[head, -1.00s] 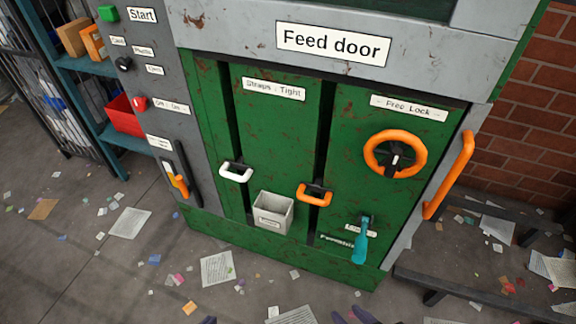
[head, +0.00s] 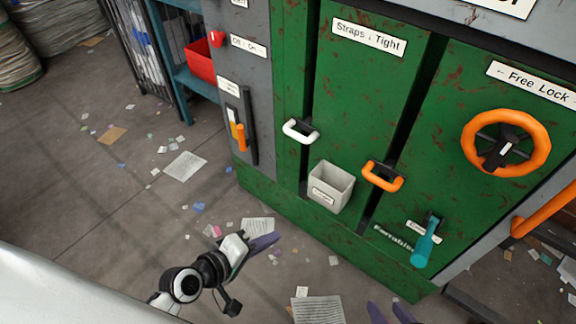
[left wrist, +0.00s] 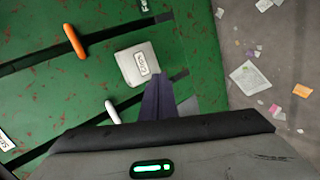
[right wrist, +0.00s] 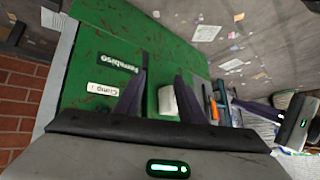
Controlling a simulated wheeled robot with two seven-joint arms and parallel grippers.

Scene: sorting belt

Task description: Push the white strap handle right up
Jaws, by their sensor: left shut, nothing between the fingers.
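The white strap handle (head: 300,131) is on the green machine front, left of the "Straps : Tight" panel, at the lower end of a dark vertical slot. In the left wrist view it (left wrist: 113,112) lies left of my fingers, partly near the gripper body's edge. My left gripper (head: 268,241) is shut and empty, below and left of the handle and apart from it. Its closed fingers also show in the left wrist view (left wrist: 158,80). My right gripper (head: 388,308) is open and empty at the bottom edge; its fingers stand apart in the right wrist view (right wrist: 160,78).
A grey bin (head: 331,187) sticks out right of the white handle. An orange strap handle (head: 382,177), an orange wheel (head: 505,143) and a teal lever (head: 426,246) are further right. A grey control post (head: 240,95) stands left. Paper scraps litter the open floor.

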